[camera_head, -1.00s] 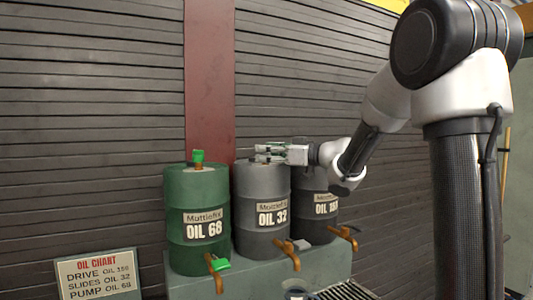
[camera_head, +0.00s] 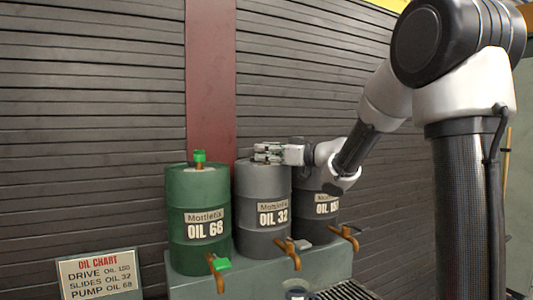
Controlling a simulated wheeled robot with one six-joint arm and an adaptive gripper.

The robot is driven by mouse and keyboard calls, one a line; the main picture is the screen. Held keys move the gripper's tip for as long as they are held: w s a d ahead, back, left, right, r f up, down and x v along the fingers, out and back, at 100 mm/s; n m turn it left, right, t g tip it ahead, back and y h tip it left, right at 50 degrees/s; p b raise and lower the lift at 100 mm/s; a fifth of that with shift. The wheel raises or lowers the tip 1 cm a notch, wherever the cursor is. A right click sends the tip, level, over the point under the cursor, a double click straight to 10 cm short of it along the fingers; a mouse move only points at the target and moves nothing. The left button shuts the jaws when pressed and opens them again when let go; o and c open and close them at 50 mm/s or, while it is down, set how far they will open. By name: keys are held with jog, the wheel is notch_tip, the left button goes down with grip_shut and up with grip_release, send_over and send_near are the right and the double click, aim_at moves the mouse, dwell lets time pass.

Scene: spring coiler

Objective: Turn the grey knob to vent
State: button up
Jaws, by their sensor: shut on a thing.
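The grey drum (camera_head: 262,190) marked OIL 32 stands between a green drum (camera_head: 195,185) marked OIL 68 and a dark drum (camera_head: 318,222) marked OIL 150. My gripper (camera_head: 262,152) is over the top of the grey drum, reaching in from the right. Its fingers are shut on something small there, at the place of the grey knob. The fingers hide the knob, so its turn cannot be seen. The green drum has a green knob (camera_head: 199,156) on its top, apart from my gripper.
The drums stand on a grey-green stand (camera_head: 190,285). Brown taps stick out in front, the left one (camera_head: 217,268) with a green handle. An oil chart sign (camera_head: 98,274) stands at lower left. A slatted wall and a red post (camera_head: 210,80) are behind.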

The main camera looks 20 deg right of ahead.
jog(key=m+t+h, duration=0.2)
jog(key=m+h, duration=0.1)
jog(key=h, duration=0.1)
jog(key=shift+a+t, duration=0.15)
jog(key=shift+t, duration=0.25)
jog(key=m+t+h, duration=0.1)
jog(key=m+h, duration=0.1)
jog(key=h, duration=0.2)
jog(key=m+h, duration=0.3)
jog(key=h, duration=0.1)
jog(key=shift+m+t, duration=0.3)
jog(key=shift+t, duration=0.1)
jog(key=m+g+h, duration=0.1)
jog(key=m+h, duration=0.1)
jog(key=h, duration=0.2)
jog(key=m+h, duration=0.3)
jog(key=shift+w+g+h, duration=0.1)
jog(key=shift+g+h, duration=0.3)
jog(key=shift+r+m+g+h, duration=0.1)
jog(key=shift+m+g+h, duration=1.65)
jog(key=shift+h, duration=0.65)
jog(key=shift+m, duration=0.35)
jog(key=o, duration=1)
jog(key=v, duration=1.2)
